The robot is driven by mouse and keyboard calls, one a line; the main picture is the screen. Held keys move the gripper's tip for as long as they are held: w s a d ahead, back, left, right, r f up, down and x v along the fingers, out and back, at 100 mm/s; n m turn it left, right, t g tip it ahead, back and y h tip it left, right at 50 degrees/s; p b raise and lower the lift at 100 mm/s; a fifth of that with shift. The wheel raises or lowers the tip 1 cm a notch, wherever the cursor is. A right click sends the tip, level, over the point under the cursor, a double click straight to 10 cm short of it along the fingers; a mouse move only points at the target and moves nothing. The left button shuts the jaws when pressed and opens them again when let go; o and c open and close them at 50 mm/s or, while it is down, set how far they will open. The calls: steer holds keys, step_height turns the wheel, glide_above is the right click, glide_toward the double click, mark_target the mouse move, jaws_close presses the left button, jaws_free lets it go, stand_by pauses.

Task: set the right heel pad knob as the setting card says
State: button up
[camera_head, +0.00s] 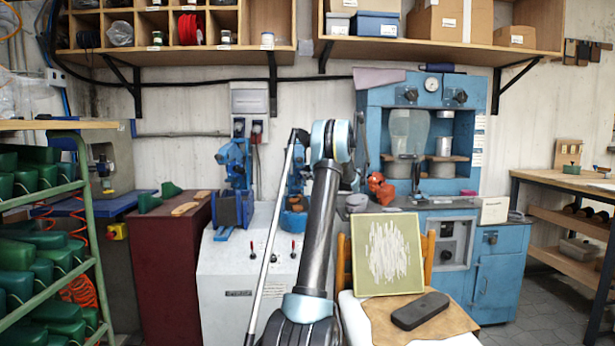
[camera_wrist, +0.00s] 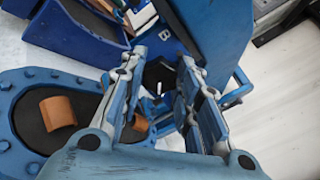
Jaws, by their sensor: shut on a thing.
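In the wrist view my gripper (camera_wrist: 158,68) has its two fingers on either side of a small dark part, which looks like the knob (camera_wrist: 159,76). The fingers hide most of it, so its pointer and setting cannot be read. A blue plate marked B (camera_wrist: 212,35) is right behind the fingertips. At lower left, a tan pad (camera_wrist: 58,112) sits on a black surface inside a bolted blue frame (camera_wrist: 20,80). In the head view my arm covers part of the right blue press unit (camera_head: 297,172), and my gripper is hidden. I cannot identify the setting card.
The white cabinet (camera_head: 222,285) bears the blue units, with small levers on its front. A chair with a green board (camera_head: 362,285) and a dark oblong block (camera_head: 420,311) stands close on the right. A green rack of lasts (camera_head: 85,200) is at left.

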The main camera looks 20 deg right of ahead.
steer(key=shift+d+m, duration=0.15)
steer(key=shift+m, duration=0.95)
steer(key=o, duration=1.1)
steer(key=v, duration=1.1)
steer(key=shift+s+d, duration=0.25)
steer(key=shift+s, duration=0.05)
steer(key=shift+f, duration=0.1)
